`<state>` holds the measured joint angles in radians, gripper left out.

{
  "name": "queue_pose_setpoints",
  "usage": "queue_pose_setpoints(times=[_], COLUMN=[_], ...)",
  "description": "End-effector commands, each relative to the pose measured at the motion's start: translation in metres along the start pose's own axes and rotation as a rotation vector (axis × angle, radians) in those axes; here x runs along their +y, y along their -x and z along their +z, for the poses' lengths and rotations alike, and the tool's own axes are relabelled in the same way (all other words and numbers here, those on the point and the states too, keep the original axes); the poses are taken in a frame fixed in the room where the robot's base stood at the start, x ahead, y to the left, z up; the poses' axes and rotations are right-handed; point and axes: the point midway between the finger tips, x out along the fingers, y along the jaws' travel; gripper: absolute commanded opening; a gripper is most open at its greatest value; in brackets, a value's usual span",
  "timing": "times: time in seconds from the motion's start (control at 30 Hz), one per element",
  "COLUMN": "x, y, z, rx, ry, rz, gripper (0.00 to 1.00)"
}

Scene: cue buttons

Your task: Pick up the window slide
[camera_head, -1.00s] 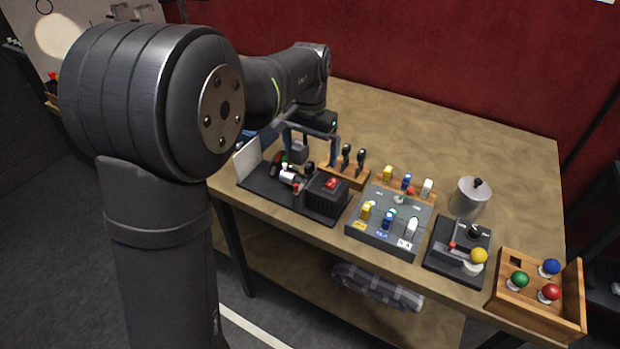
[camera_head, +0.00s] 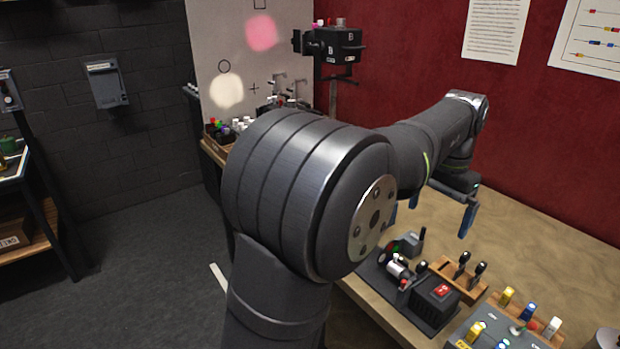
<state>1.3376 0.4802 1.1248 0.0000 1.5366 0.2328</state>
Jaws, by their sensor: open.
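I cannot tell for sure which piece is the window slide. Two black-handled slides (camera_head: 463,260) (camera_head: 480,270) stand upright in a wooden rack (camera_head: 467,292), beside an empty slot at its left. A grey block with a dark upright handle (camera_head: 411,243) sits behind the small projector-like bench (camera_head: 436,300). My gripper (camera_head: 438,220) is open, with its two blue-grey fingers pointing down. It hangs above and a little right of the grey block, apart from it, with nothing seen between the fingers. My arm hides part of the table at left.
A button panel with yellow, blue and white pegs (camera_head: 500,332) stands at the lower right. A black lamp housing (camera_head: 338,45) and a white board (camera_head: 240,75) with pink and cream light spots are at the back. Bare tabletop (camera_head: 540,270) lies at right.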

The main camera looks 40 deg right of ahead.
Motion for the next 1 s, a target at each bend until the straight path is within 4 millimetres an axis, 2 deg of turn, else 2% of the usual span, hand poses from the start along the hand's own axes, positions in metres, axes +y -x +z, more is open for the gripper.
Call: queue_pose_setpoints(times=[0.1,0.4,0.67,0.9,1.0], x=[0.0,0.0,0.0,-0.005,-0.006], y=[0.0,0.0,0.0,0.014,0.012], z=[0.0,0.0,0.001,0.02,0.024], rx=[0.0,0.0,0.003,0.095,0.117], ry=[0.0,0.0,0.0,0.001,0.001], rz=[0.0,0.0,0.0,0.0,0.001], gripper=[0.98,0.4,0.4,0.4,0.4])
